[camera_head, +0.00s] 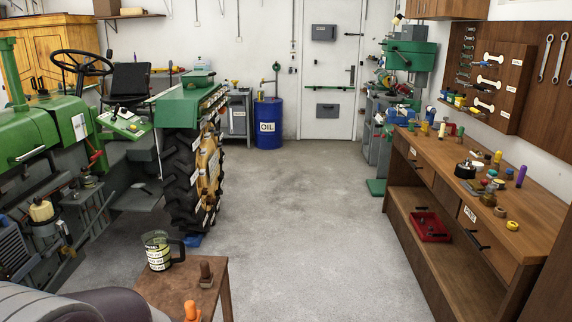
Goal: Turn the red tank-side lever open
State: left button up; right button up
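The green tractor (40,128) stands at the left, with a steering wheel, a black seat and a large rear tyre. A small red lever-like part (96,157) shows on its near side, below the green panel with the white dials. It is too small to tell whether it is the tank-side lever or how it is set. Neither of my grippers shows in this view.
A small wooden table (172,287) with a labelled jug (157,251) stands at the bottom. A long wooden workbench (470,205) runs along the right. A blue oil drum (268,124) stands at the back. The middle floor is clear.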

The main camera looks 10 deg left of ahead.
aim_at(99, 153)
jog(key=i+l, duration=0.1)
jog(key=i, duration=0.55)
jog(key=i+l, duration=0.15)
jog(key=i, duration=0.5)
jog(key=i+l, duration=0.1)
jog(key=i, duration=0.6)
jog(key=i+u, duration=0.15)
jog(key=i, duration=0.55)
jog(key=i+u, duration=0.15)
jog(key=i, duration=0.55)
jog(key=i+u, duration=0.2)
jog(key=i, duration=0.45)
jog(key=i+u, duration=0.3)
jog(key=u, duration=0.2)
jog(key=i+u, duration=0.3)
jog(key=u, duration=0.15)
jog(key=i+l+u, duration=0.15)
jog(key=u, duration=0.35)
jog(key=i+j+u, duration=0.85)
jog(key=i, duration=0.2)
jog(key=i+l, duration=0.25)
jog(key=i, duration=0.25)
jog(key=i+l+z, duration=0.1)
jog(key=i+l, duration=0.2)
jog(key=i, duration=0.15)
